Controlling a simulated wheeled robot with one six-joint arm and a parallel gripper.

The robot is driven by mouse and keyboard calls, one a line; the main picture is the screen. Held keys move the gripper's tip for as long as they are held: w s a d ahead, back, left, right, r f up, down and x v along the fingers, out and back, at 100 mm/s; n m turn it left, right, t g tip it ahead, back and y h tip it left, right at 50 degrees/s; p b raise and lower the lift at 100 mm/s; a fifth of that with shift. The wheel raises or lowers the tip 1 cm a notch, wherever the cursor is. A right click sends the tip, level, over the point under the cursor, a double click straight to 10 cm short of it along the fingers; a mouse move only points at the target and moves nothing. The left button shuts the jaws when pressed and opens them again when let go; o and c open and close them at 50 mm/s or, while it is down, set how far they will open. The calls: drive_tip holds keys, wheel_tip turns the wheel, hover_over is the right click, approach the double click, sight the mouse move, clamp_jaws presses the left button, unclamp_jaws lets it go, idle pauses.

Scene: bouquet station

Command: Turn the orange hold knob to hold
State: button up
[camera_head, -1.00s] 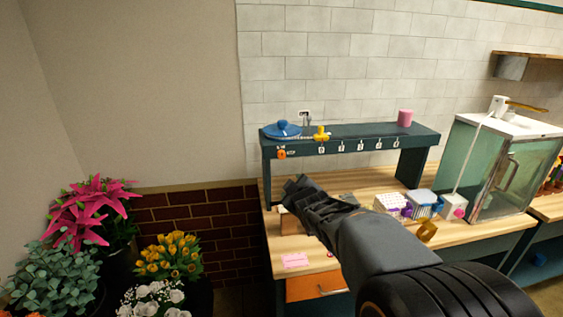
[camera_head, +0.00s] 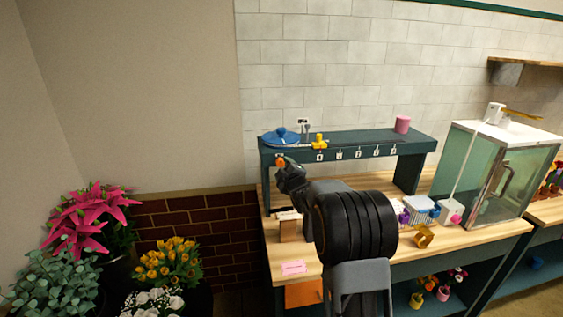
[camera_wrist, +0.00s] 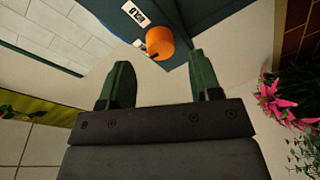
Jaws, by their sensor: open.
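The orange hold knob (camera_wrist: 160,42) sits on the dark teal front of the raised shelf (camera_head: 378,150), near its left end. In the wrist view it has a dark mark on its lower left and a white label (camera_wrist: 133,14) beside it. In the head view only part of the knob (camera_head: 281,160) shows, above my gripper (camera_head: 284,168). In the wrist view my gripper (camera_wrist: 160,78) is open and empty. The knob appears apart from the fingers.
A blue lid-like disc (camera_head: 281,138), a yellow object (camera_head: 319,141) and a pink cup (camera_head: 402,124) stand on the shelf. Small containers (camera_head: 422,208) and a glass tank (camera_head: 500,175) are to the right. Potted flowers (camera_head: 168,262) stand at the lower left.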

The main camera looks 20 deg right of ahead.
sight(281, 164)
drive_tip(key=shift+w+d+p, duration=0.1)
drive_tip(key=shift+w+p, duration=0.35)
drive_tip(key=shift+w, duration=1.25)
drive_tip(key=shift+c, duration=0.5)
drive_tip(key=c, duration=0.8)
drive_tip(key=shift+c, duration=0.2)
